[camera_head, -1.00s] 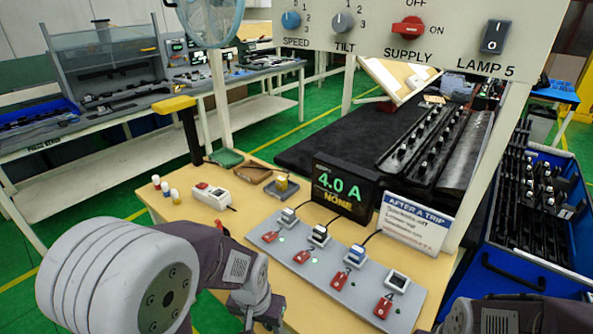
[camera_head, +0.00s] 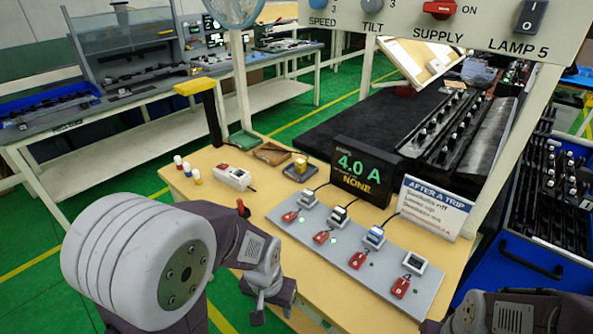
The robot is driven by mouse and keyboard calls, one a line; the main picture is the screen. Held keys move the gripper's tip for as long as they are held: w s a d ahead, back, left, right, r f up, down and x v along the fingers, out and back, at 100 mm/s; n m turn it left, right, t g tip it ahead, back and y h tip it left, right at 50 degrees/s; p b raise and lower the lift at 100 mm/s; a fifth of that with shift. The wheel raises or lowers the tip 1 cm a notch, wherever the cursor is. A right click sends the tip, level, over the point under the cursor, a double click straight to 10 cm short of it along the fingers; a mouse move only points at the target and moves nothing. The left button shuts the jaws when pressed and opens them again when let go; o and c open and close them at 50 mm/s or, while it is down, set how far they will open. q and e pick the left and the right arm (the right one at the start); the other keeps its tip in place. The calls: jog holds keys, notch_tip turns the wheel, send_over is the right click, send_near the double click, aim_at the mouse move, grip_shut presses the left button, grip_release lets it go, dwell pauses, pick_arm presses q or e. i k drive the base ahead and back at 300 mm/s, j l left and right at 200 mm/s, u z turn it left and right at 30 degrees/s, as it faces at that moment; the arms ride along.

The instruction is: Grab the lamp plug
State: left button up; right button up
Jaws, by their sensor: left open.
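A grey power strip (camera_head: 292,226) lies on the light wood table with numbered sockets, each with a red switch. Three plugs sit in it: a pale one (camera_head: 307,200), a dark-and-white one (camera_head: 338,215) and a blue-and-white one (camera_head: 374,237). Dark cords run back from them. The fourth socket (camera_head: 414,263) is empty. I cannot tell which plug is the lamp's. My left gripper (camera_head: 272,312) is open, pointing down at the near table edge, left of and nearer than the strip, apart from the plugs. My right arm shows at the bottom right; its gripper is outside the picture.
A display (camera_head: 363,172) reading 4.0 A, NONE stands behind the strip, beside an AFTER A TRIP sign (camera_head: 434,207). A white switched block (camera_head: 233,177), small bottles and trays lie at the left. A control panel (camera_head: 450,45) hangs above. A blue bin (camera_head: 520,262) stands right.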

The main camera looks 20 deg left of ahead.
aim_at(300, 164)
jog(key=j, duration=0.55)
jog(key=k+j, duration=0.15)
jog(key=j, duration=0.4)
jog(key=j+z, duration=0.1)
jog(key=j, duration=0.45)
jog(key=i+j, duration=0.1)
jog(key=j, duration=0.3)
jog(key=i+j, duration=0.15)
jog(key=j, duration=0.3)
jog(key=i+j+z, duration=0.1)
jog(key=j, duration=0.3)
jog(key=i+j, duration=0.15)
jog(key=j, duration=0.3)
jog(key=i+j, duration=0.1)
jog(key=j, duration=0.3)
jog(key=i+j, duration=0.1)
jog(key=j, duration=0.35)
jog(key=i+j+z, duration=0.1)
jog(key=j, duration=0.35)
